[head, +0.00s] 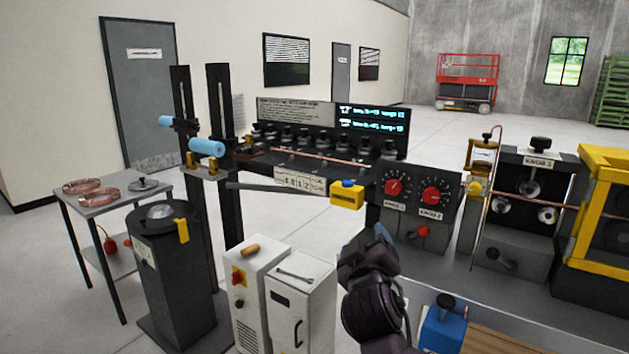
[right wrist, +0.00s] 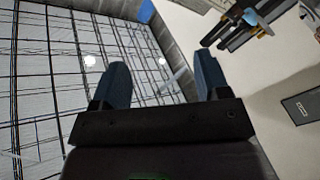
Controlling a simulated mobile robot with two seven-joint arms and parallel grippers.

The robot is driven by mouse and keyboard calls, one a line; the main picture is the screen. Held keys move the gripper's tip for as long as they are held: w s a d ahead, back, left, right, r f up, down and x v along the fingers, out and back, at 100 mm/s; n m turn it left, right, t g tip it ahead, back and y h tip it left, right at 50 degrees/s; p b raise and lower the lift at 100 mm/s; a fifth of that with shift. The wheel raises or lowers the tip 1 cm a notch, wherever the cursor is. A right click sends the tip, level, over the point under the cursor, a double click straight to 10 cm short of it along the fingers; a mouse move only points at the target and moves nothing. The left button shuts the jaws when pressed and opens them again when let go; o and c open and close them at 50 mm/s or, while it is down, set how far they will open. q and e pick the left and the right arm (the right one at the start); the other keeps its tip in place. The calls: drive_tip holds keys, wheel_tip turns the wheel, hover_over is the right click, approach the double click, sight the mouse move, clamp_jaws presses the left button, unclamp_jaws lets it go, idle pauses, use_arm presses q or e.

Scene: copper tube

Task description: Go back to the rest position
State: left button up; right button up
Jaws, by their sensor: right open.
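My right gripper (head: 382,236) is raised in front of the machine bench in the head view, at the lower middle. In the right wrist view its two blue fingers (right wrist: 160,84) stand wide apart with nothing between them. That view looks up at the ceiling. A copper tube (head: 322,157) runs along the row of black rollers behind the gripper. Another copper tube (head: 483,205) hangs down beside the KNOB 3 unit. My left gripper does not show in either view.
A panel with two red knobs (head: 414,198) is close behind my right gripper. White cabinets (head: 302,304) stand to its left, and a blue vice (head: 442,333) is at lower right. A side table (head: 97,205) with copper coils (head: 96,194) is at far left.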

drive_tip(key=s+d+f+m+g+y, duration=0.1)
drive_tip(key=s+d+f, duration=0.2)
drive_tip(key=f, duration=0.4)
drive_tip(key=s+d+f+m+y, duration=0.1)
drive_tip(key=s+d+f+m, duration=0.2)
drive_tip(key=f, duration=0.4)
drive_tip(key=s+d+f+g+y, duration=0.1)
drive_tip(key=s+d+f+y, duration=0.2)
drive_tip(key=f, duration=0.4)
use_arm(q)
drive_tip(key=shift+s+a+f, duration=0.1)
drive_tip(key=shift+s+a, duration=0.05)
use_arm(e)
drive_tip(key=s+d+f+m+g+h, duration=0.1)
drive_tip(key=s+d+f, duration=0.3)
drive_tip(key=s+f, duration=0.4)
drive_tip(key=s+d+f+m+g+h, duration=0.1)
drive_tip(key=s+d+f, duration=0.4)
drive_tip(key=s, duration=0.9)
wheel_tip(320, 180, down, 3)
drive_tip(key=g+h, duration=0.1)
drive_tip(key=g, duration=0.1)
drive_tip(key=shift+s+g, duration=0.4)
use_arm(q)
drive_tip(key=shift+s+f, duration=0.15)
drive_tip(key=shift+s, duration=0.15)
